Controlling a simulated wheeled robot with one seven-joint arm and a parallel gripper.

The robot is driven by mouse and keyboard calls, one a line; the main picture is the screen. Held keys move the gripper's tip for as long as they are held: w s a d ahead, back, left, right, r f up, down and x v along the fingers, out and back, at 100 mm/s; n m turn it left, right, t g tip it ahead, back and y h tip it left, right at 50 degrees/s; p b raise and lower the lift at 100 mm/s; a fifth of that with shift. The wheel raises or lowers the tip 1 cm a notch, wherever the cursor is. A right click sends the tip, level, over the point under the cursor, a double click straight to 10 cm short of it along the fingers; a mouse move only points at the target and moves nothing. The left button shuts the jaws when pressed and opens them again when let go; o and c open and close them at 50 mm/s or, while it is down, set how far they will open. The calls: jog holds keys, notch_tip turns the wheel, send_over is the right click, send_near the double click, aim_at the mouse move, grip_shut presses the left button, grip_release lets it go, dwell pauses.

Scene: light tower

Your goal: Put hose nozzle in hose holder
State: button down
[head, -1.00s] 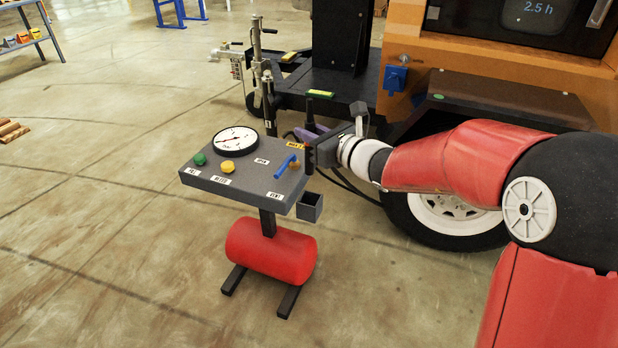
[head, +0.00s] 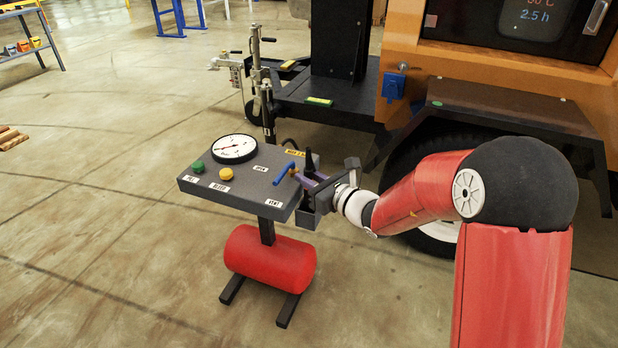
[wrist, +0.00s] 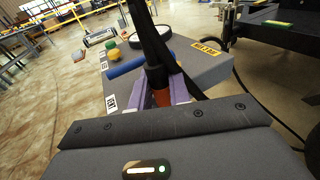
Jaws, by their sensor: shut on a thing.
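My gripper (head: 312,182) is at the right edge of the grey panel of the red-tank stand in the head view. Its purple fingers are shut on the hose nozzle (head: 308,160), a black stick held roughly upright. In the wrist view the nozzle (wrist: 153,48) shows black with an orange part (wrist: 161,98) between the fingers (wrist: 168,108). The hose holder, a small dark open box (head: 306,219) on the panel's right side, is partly hidden by my gripper. I cannot tell whether the nozzle's lower end is inside it.
The panel (head: 215,188) carries a round gauge (head: 234,148), a green knob (head: 198,167), a yellow knob (head: 226,174) and a blue lever (head: 284,173) close to my fingers. The red tank (head: 268,262) is below. An orange machine (head: 470,75) with a wheel stands behind.

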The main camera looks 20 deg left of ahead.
jog(key=shift+f+b, duration=0.4)
jog(key=shift+b, duration=0.05)
jog(key=shift+f+b, duration=0.25)
jog(key=shift+b, duration=0.05)
jog(key=c, duration=1.3)
grip_release()
jog(key=shift+r, duration=0.15)
jog(key=shift+r+p, duration=0.3)
jog(key=shift+p, duration=0.2)
jog(key=shift+r+p, duration=0.5)
jog(key=shift+p, duration=0.1)
jog(key=v, duration=0.4)
jog(key=b+v, duration=0.1)
jog(key=v, duration=0.7)
jog(key=shift+f, duration=0.25)
